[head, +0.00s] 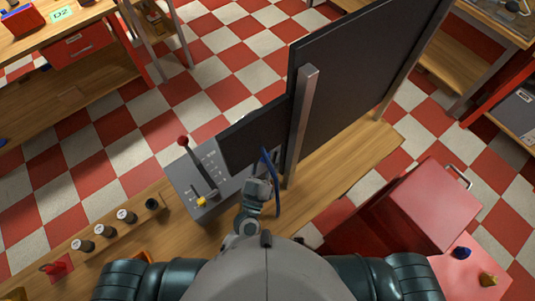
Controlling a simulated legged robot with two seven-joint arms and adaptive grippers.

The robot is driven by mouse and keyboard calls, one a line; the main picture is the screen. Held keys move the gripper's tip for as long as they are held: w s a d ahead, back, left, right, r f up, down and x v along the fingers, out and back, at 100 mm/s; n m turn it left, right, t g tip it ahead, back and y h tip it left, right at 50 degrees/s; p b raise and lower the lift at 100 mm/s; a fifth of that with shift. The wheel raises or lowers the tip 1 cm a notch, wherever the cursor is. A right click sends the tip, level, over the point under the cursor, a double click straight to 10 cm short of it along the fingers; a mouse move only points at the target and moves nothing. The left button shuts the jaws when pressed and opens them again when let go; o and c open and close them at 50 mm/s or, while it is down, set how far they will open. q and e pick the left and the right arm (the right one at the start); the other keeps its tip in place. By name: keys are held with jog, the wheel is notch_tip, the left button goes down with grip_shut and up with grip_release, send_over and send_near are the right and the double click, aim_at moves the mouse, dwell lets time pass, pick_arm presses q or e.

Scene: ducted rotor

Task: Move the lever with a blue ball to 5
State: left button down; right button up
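A grey lever panel (179,178) with rows of small markings stands on the wooden bench. A lever with a red ball (183,140) leans up and to the left from it, and a yellow knob (201,201) sits at its near edge. I cannot make out a blue ball; the panel's right part is hidden by a dark screen and my grey arm. The end of this arm (257,189), which I take to be my left, is just right of the panel. Its fingers are not clear, and I see no held object. My other gripper is not in view.
A blue curved strip, perhaps a cable (276,195), runs beside the arm. A large dark screen (355,65) on a metal post (302,115) stands behind it. A wooden rack (105,232) with several dark cylinders is left; a red cabinet (425,205) is right.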

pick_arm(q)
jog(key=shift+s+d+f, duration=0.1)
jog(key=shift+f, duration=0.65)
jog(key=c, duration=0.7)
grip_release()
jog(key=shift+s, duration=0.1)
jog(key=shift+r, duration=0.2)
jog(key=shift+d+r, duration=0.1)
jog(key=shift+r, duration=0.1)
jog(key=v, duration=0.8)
